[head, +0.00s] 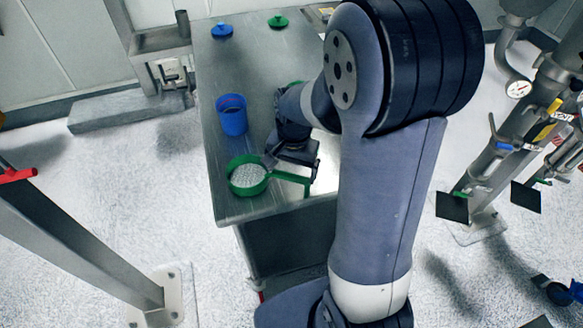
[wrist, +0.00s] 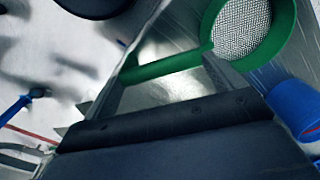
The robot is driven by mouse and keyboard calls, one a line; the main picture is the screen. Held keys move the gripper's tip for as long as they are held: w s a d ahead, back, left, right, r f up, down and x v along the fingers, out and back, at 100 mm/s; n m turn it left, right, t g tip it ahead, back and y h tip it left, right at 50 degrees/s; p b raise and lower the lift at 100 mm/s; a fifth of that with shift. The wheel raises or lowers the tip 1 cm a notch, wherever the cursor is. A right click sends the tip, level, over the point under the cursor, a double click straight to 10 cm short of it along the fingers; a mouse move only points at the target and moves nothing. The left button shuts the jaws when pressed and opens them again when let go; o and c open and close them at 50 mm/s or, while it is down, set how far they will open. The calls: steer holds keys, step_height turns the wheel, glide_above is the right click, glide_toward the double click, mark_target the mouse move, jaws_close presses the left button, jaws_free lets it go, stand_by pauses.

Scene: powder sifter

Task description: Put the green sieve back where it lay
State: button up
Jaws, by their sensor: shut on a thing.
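My gripper (head: 288,163) is shut on the sieve's handle. In the wrist view, the sieve's mesh (wrist: 242,27) is at the top right and the handle runs left across my gripper fingers (wrist: 170,75). I cannot tell whether the sieve touches the table or hangs just above it.
A blue cup (head: 232,122) stands on the metal table (head: 250,60) behind the sieve. A blue lid (head: 222,31) and a green lid (head: 278,21) lie at the far end. A green thing (head: 295,84) is mostly hidden by my arm. Steel pipework (head: 510,140) stands at right.

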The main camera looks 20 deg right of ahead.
steer(key=shift+f, duration=0.15)
steer(key=o, duration=1.5)
step_height(320, 180, up, 11)
steer(key=shift+s+d+f, duration=0.1)
steer(key=shift+d, duration=0.05)
steer(key=f, duration=1)
steer(key=shift+a+f, duration=0.2)
steer(key=shift+f, duration=0.2)
steer(key=shift+r+p, duration=0.35)
steer(key=shift+r, duration=0.15)
steer(key=shift+f, duration=0.15)
